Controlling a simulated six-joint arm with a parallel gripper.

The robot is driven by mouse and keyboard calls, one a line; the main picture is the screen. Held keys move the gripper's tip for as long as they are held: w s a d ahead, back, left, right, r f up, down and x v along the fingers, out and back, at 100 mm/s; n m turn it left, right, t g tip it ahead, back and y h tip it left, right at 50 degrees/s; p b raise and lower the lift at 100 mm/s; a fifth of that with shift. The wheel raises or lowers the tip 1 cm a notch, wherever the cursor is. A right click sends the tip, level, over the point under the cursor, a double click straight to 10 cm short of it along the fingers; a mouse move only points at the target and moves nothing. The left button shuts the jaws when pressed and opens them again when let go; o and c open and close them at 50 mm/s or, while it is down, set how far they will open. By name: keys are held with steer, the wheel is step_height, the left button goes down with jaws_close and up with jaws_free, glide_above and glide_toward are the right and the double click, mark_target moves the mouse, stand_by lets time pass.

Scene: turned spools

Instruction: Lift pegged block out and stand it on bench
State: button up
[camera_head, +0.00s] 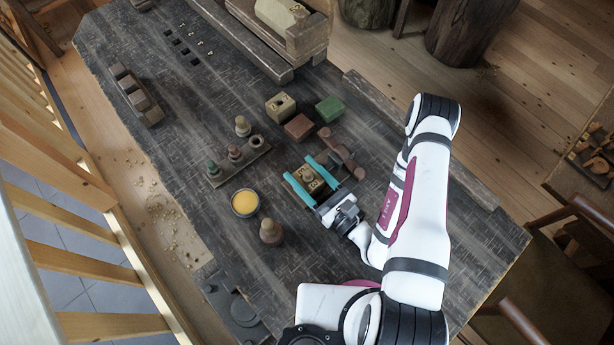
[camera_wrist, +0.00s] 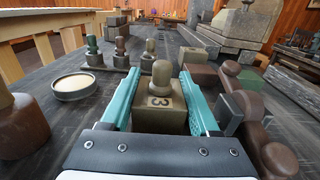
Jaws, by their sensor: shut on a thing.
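An olive block (camera_wrist: 160,118) marked "3" stands between my gripper's teal fingers in the wrist view, with a round-headed peg (camera_wrist: 160,78) upright on top. The same pegged block (camera_head: 310,184) shows in the head view, within my gripper (camera_head: 296,168). The gripper is shut on the block, with one finger along each side. The block looks upright. Its underside is hidden, so I cannot tell whether it is clear of what lies below. The dark bench (camera_head: 385,205) spreads around it.
A turned brown piece (camera_head: 341,155) lies close beside the right finger. Red-brown (camera_head: 299,126), green (camera_head: 329,109) and olive holed (camera_head: 280,105) blocks stand beyond. A peg rack (camera_head: 240,160), yellow-filled bowl (camera_head: 245,204) and brown peg (camera_head: 271,233) stand left.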

mark_target(306, 166)
step_height(306, 166, up, 4)
steer(key=shift+d+r, duration=0.15)
steer(key=shift+r, duration=0.05)
steer(key=s+d+r, duration=0.1)
steer(key=d+r, duration=0.5)
steer(key=d, duration=0.5)
steer(key=w+d, duration=0.4)
steer(key=d, duration=1.2)
steer(key=w+a+f, duration=0.4)
steer(key=a, duration=0.1)
steer(key=w+a+f, duration=0.2)
steer(key=w+a, duration=0.1)
steer(key=shift+a+f, duration=0.15)
steer(key=shift+f, duration=0.1)
step_height(306, 166, down, 4)
steer(key=shift+w+f, duration=0.1)
steer(key=shift+w, duration=0.05)
steer(key=shift+f, duration=0.1)
steer(key=o, duration=1.4)
steer(key=shift+c, duration=0.2)
